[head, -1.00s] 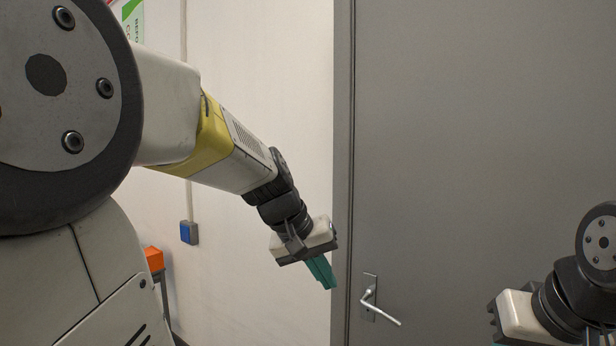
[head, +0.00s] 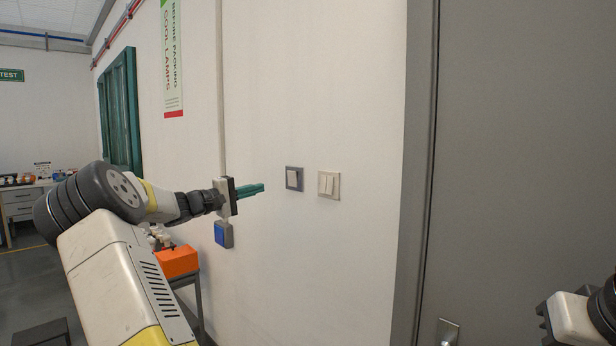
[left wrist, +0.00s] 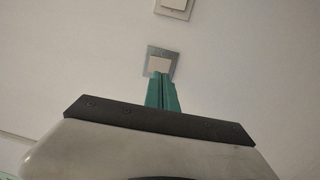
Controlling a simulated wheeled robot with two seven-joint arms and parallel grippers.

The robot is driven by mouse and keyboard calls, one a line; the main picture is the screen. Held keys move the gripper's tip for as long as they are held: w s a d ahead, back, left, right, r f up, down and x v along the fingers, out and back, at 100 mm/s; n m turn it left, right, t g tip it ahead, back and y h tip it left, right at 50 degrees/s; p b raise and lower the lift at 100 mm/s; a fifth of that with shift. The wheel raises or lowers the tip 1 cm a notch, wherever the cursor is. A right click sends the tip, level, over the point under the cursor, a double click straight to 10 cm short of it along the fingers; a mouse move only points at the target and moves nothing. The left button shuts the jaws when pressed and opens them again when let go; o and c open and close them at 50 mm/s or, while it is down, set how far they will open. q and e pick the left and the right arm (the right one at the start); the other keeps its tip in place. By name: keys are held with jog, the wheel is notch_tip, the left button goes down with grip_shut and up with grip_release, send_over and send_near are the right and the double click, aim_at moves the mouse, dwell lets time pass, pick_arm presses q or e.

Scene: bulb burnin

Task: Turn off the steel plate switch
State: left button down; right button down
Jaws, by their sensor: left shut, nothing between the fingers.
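The steel plate switch (head: 294,179) is a grey metal square with one pale rocker, on the white wall left of the door frame. It also shows in the left wrist view (left wrist: 151,52), just beyond my fingertips. Which way its rocker tilts is too small to tell. My left gripper (head: 262,188) has its green fingers shut and empty, pointing right toward the switch with a visible gap in the head view. In the left wrist view the fingertips (left wrist: 161,76) overlap the plate's lower edge. My right gripper (head: 560,318) is partly in view at the lower right; its fingers are not visible.
A blue-fronted box (head: 223,234) hangs lower left on a conduit. The grey door (head: 520,150) is at right. An orange bin (head: 178,262) stands on a small table below my left arm.

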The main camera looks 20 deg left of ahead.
aim_at(290, 175)
pick_arm(q)
jog(key=a, duration=0.2)
jog(key=shift+s+a+r+n+t+y, duration=0.1)
jog(key=shift+a+r+n+t+y, duration=0.15)
jog(key=shift+a+n+t+y, duration=0.05)
jog(key=x, duration=1.4)
jog(key=shift+s, duration=0.1)
jog(key=shift+d, duration=0.1)
jog(key=shift+d, duration=0.1)
jog(key=shift+w+r, duration=0.1)
jog(key=shift+w, duration=0.2)
jog(key=shift+s, duration=0.1)
